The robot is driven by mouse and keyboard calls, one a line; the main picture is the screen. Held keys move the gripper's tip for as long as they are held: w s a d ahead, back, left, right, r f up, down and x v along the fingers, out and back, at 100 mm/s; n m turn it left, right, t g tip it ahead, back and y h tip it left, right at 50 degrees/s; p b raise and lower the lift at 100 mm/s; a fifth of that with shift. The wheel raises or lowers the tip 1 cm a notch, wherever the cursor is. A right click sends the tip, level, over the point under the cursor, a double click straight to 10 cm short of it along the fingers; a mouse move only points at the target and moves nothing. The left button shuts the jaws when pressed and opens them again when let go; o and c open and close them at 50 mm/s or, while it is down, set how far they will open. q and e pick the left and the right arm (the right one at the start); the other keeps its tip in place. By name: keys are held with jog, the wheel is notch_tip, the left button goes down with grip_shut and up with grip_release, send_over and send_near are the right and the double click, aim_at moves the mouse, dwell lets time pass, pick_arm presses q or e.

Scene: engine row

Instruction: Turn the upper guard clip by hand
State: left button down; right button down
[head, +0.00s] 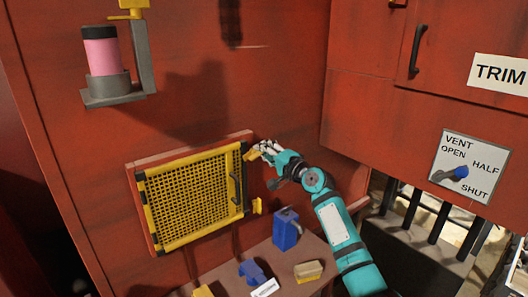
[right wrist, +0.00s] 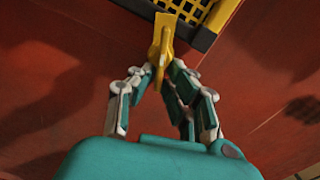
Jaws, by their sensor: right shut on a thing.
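The yellow upper guard clip (head: 252,154) sits at the upper right corner of the yellow mesh guard (head: 192,198). My right gripper (head: 262,150) reaches it from the right and is shut on it. In the right wrist view the clip (right wrist: 161,42) stands between the two fingers of my right gripper (right wrist: 160,72), which pinch its near end. The clip's other end lies by the guard's corner (right wrist: 198,14). A second yellow clip, the lower one (head: 257,206), sits at the guard's lower right. My left gripper is out of view.
Below the guard, a shelf (head: 235,274) holds a blue container (head: 286,230), a blue part (head: 252,271) and a tan block (head: 308,271). A pink canister (head: 102,55) hangs at upper left. A vent lever (head: 459,173) is on the right panel.

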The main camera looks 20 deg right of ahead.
jog(key=shift+a+f, duration=0.1)
jog(key=shift+f, duration=0.6)
jog(key=c, duration=1.5)
grip_release()
jog(key=shift+s, duration=0.1)
jog(key=shift+o, duration=0.2)
jog(key=shift+r, duration=0.35)
jog(key=v, duration=1.2)
jog(key=shift+r, duration=0.1)
